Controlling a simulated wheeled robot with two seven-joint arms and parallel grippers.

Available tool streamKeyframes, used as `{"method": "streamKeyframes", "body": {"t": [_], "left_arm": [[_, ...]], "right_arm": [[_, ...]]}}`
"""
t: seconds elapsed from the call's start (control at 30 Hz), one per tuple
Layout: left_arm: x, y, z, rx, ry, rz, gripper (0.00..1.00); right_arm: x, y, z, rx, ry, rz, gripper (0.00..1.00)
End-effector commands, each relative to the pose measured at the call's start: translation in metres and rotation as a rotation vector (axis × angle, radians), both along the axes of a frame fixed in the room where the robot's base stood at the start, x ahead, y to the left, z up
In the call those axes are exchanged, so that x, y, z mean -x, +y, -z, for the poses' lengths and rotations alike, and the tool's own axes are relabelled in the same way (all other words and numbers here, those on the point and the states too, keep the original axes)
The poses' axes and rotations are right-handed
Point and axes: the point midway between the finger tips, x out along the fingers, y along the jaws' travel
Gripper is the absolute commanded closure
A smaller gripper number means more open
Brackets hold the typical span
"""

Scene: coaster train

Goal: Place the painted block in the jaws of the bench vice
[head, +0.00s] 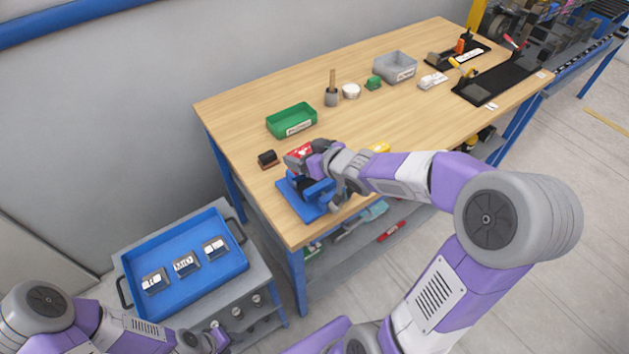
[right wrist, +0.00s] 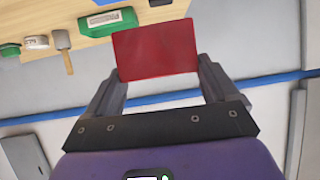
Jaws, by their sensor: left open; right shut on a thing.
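The painted block, red, shows at the head view's workbench (head: 298,153), partly hidden by my right gripper (head: 313,150). In the right wrist view the red block (right wrist: 155,50) sits between the two fingers of the right gripper (right wrist: 158,82), which is shut on it. The blue bench vice (head: 292,207) stands at the near left corner of the bench. The block is just above and behind the vice in the head view; my wrist hides part of the vice and its jaws, so I cannot tell whether they touch. My left gripper (head: 216,338) is open and empty, low beside the cart.
A small dark-and-brown item (head: 268,159) lies left of the block. A green bin (head: 291,121), a mallet (head: 331,97), a white roll (head: 351,91) and a grey bin (head: 394,68) stand further back. A blue tray (head: 135,272) with labelled blocks sits on a cart.

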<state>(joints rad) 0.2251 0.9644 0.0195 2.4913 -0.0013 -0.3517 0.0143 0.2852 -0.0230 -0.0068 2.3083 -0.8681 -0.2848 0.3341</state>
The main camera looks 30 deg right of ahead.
Motion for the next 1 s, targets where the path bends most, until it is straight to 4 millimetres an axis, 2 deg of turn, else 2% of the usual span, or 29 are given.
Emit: {"method": "streamKeyframes", "body": {"t": [0.03,0.17,0.43,0.77,1.0], "left_arm": [[0.0,0.0,-0.001,0.0,0.0,0.0,0.57],[0.0,0.0,0.005,0.0,0.0,0.0,0.57],[0.0,0.0,0.039,0.0,-0.001,0.0,0.57],[0.0,0.0,0.052,0.0,-0.001,0.001,0.57],[0.0,0.0,0.073,0.0,-0.001,0.0,0.57]], "right_arm": [[0.0,-0.012,-0.007,0.007,-0.004,0.022,0.59],[0.001,-0.024,-0.006,0.01,0.0,0.048,0.59],[0.002,-0.025,0.038,0.009,0.003,0.05,0.59],[0.001,-0.024,0.058,0.011,0.001,0.049,0.59],[0.001,-0.024,0.089,0.009,0.002,0.048,0.59]]}}
